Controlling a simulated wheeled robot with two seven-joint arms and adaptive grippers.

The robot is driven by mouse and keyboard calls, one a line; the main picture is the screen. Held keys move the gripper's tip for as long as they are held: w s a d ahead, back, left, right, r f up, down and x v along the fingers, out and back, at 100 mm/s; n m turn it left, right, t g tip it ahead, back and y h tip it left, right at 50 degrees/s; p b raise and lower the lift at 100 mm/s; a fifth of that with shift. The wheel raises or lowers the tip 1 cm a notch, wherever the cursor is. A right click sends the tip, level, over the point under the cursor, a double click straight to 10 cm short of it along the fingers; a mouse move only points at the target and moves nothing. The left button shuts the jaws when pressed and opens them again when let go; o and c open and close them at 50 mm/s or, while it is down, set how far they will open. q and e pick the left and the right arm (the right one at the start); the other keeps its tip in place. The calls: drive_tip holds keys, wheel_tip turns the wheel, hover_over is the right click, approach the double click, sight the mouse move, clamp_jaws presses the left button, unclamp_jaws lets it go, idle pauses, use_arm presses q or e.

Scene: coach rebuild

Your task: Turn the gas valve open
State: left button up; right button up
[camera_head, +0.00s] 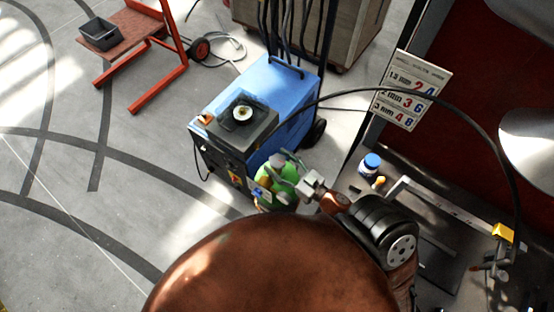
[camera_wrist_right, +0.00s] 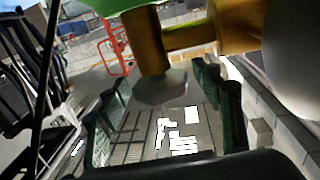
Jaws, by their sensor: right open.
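The green gas cylinder (camera_head: 272,186) stands at the front of the blue welding machine (camera_head: 283,92) in the head view. In the right wrist view its green edge (camera_wrist_right: 100,5) shows at the top, with a brass valve body (camera_wrist_right: 150,45) below it. A grey faceted piece (camera_wrist_right: 162,88), seemingly the valve knob, sits at the end of the brass stem. My right gripper (camera_head: 290,160) is open at the cylinder's top. In the wrist view its dark green fingers (camera_wrist_right: 165,108) lie to either side of the grey piece, apart from it as seen. My left gripper is out of view.
A workbench (camera_head: 440,235) with a blue-capped jar (camera_head: 371,164) lies to the right. A black hose (camera_head: 440,93) arcs over it. A red trolley (camera_head: 140,45) stands at the upper left. The floor (camera_head: 75,200) at left is clear.

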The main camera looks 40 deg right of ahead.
drive_tip(key=shift+w+a, duration=0.1)
drive_tip(key=shift+w, duration=0.2)
drive_tip(key=shift+c, duration=0.5)
drive_tip(key=c, duration=1.1)
drive_tip(key=shift+o, duration=0.2)
